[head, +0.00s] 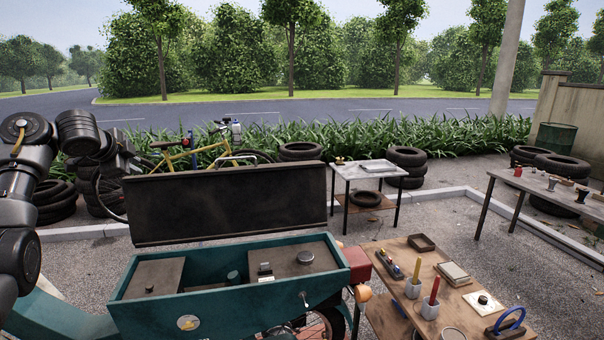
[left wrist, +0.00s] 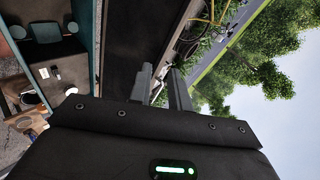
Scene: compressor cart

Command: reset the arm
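My left arm comes in from the left in the head view, raised beside the teal compressor cart (head: 225,310). My left gripper (head: 146,164) is in the air near the left end of the cart's raised dark lid (head: 230,203). In the left wrist view its two fingers (left wrist: 165,88) stand apart with nothing between them. The lid (left wrist: 133,45) also shows beyond the fingers there, and the cart's open teal box (left wrist: 85,25) is at the left. My right gripper is in neither view.
A wooden table (head: 398,318) with cups, a tray and small tools stands right of the cart. A small table (head: 364,172), a long table (head: 545,186) at the right, stacked tires (head: 404,166) and a yellow bicycle (head: 190,158) stand behind. Gravel between the tables is clear.

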